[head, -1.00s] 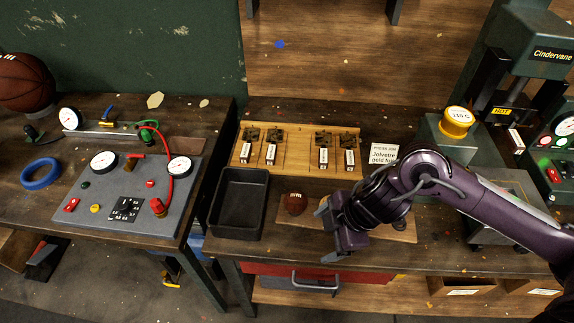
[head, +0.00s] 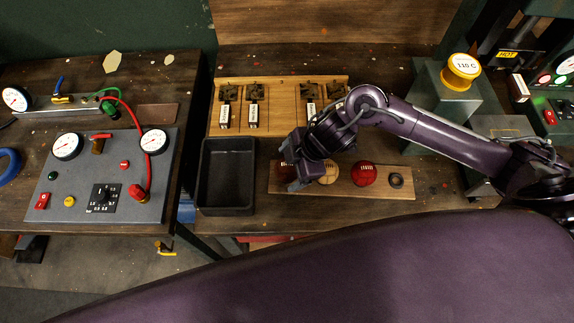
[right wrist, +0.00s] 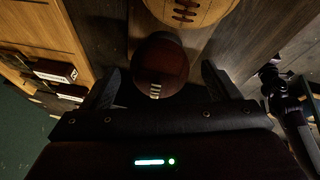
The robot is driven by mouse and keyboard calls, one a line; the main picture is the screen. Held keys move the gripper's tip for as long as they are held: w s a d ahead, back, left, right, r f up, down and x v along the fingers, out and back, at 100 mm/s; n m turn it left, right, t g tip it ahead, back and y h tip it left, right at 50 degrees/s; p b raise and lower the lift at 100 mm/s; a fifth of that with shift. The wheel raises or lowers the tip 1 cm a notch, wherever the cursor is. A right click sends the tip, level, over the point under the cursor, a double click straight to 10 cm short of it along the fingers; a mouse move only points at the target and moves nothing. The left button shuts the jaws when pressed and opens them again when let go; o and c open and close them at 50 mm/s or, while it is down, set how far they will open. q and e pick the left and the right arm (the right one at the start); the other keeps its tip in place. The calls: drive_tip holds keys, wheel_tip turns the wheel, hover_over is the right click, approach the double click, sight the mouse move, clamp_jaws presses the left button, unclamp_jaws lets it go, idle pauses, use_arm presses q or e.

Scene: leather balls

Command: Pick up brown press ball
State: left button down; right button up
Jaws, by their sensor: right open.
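The brown ball (right wrist: 160,62) with pale laces lies between the two spread fingers of my right gripper (right wrist: 160,80) in the right wrist view. The fingers stand apart at its sides, and I cannot tell whether they touch it. In the head view my right gripper (head: 299,176) hangs over the left end of a wooden board (head: 345,188) and hides most of the brown ball. A tan ball (head: 329,173) sits on the board just right of the gripper, and a dark red ball (head: 364,173) farther right. The tan ball also shows in the right wrist view (right wrist: 190,10). My left gripper is out of view.
An empty black tray (head: 227,205) stands left of the board. A wooden rack (head: 280,120) with several labelled pieces is behind. A black ring (head: 396,180) lies at the board's right end. A grey gauge panel (head: 75,205) is on the left bench.

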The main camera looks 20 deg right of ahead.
drive_tip(key=shift+w+a+f, duration=0.1)
drive_tip(key=shift+a+f, duration=0.05)
drive_tip(key=shift+f, duration=0.3)
drive_tip(key=shift+r, duration=0.1)
drive_tip(key=c, duration=0.5)
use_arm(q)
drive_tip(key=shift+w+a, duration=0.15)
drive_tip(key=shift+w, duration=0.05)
use_arm(e)
drive_tip(key=c, duration=0.6)
